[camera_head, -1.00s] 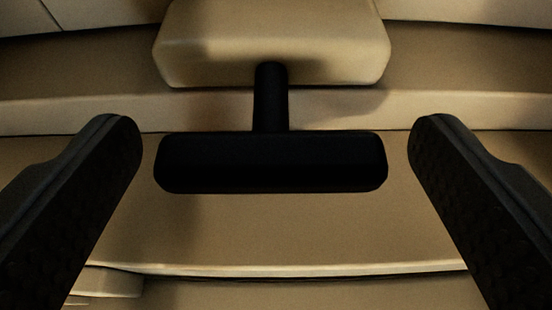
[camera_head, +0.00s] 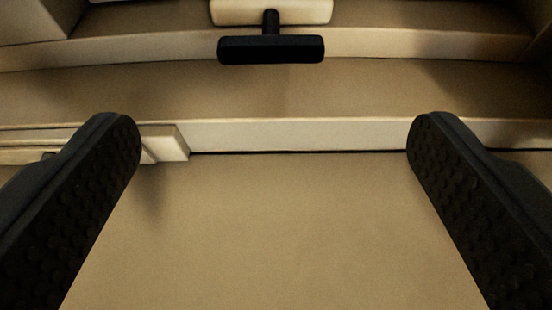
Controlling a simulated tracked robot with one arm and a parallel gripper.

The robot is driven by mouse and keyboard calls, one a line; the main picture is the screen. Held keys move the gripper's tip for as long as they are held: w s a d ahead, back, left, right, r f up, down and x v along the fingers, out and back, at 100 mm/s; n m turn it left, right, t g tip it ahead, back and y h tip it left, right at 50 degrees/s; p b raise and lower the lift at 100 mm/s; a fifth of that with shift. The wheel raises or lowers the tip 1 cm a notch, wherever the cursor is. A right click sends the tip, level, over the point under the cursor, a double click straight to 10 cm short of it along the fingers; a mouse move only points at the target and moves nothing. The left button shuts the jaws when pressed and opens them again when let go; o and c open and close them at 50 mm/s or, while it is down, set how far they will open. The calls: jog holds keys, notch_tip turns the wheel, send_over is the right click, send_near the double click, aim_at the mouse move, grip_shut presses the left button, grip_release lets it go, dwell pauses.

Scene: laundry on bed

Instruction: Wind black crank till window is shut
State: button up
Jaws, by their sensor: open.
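The black crank (camera_head: 271,48) is a T-shaped handle, a horizontal bar on a short stem, at the top middle of the head camera view. Its stem meets a cream block (camera_head: 240,11) that is cut off by the top edge. My gripper (camera_head: 274,130) is open and empty, with one dark textured finger at each side. The crank appears beyond the fingertips and above the gap between them, apart from both fingers. The window itself cannot be made out in this view.
A curved beige ledge (camera_head: 300,134) runs across behind the fingertips. A small cream block (camera_head: 172,142) sticks out beside the left fingertip. A plain beige surface (camera_head: 270,230) fills the space between the fingers, with nothing on it.

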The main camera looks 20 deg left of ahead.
jog(key=shift+v, duration=1.4)
